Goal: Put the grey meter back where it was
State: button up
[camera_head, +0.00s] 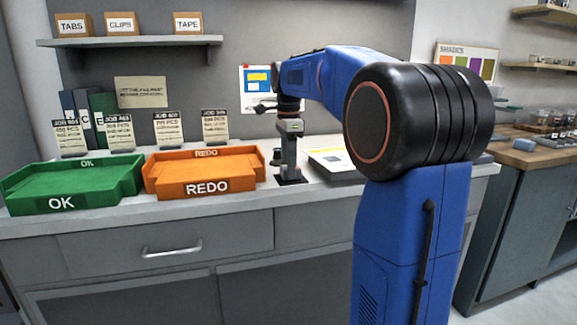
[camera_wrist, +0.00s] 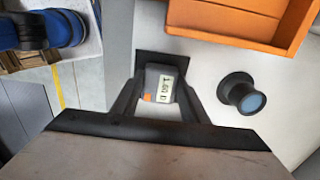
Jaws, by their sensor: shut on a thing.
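The grey meter (camera_wrist: 159,80), with a pale display and an orange button, sits between the two dark fingers of my gripper (camera_wrist: 161,92) in the wrist view. My gripper is shut on it. A black square pad (camera_wrist: 178,60) shows on the counter behind the meter. In the head view my gripper (camera_head: 288,168) points straight down just over the black pad (camera_head: 291,181), right of the orange tray. I cannot tell whether the meter touches the pad. The meter is hard to make out there between the fingers.
A dark round loupe (camera_wrist: 241,92) stands close beside the pad. The orange REDO tray (camera_head: 205,188) and green OK tray (camera_head: 62,203) are to the left. A flat pale-topped device (camera_head: 338,165) is just right of my gripper. Job cards stand behind the trays.

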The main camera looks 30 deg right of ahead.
jog(key=shift+f, duration=0.1)
jog(key=o, duration=1.1)
notch_tip(320, 180, up, 12)
jog(key=shift+r, duration=0.15)
jog(key=s+a+f+n+t, duration=0.1)
jog(key=s+a+f+n, duration=0.4)
jog(key=s+f, duration=0.5)
jog(key=s+a+f+n+t, duration=0.2)
jog(key=s+a+f+n, duration=0.3)
jog(key=s+f+n, duration=0.4)
jog(key=s+a+f+n+t, duration=0.1)
jog(key=s+a+f+n, duration=0.4)
jog(key=s+f, duration=0.6)
jog(key=shift+s+a+f+n+t, duration=0.1)
jog(key=shift+f+n+t, duration=0.1)
jog(key=shift+n, duration=0.35)
jog(key=shift+s+f+n+t, duration=0.1)
jog(key=shift+f+n+t, duration=0.1)
jog(key=shift+n, duration=0.35)
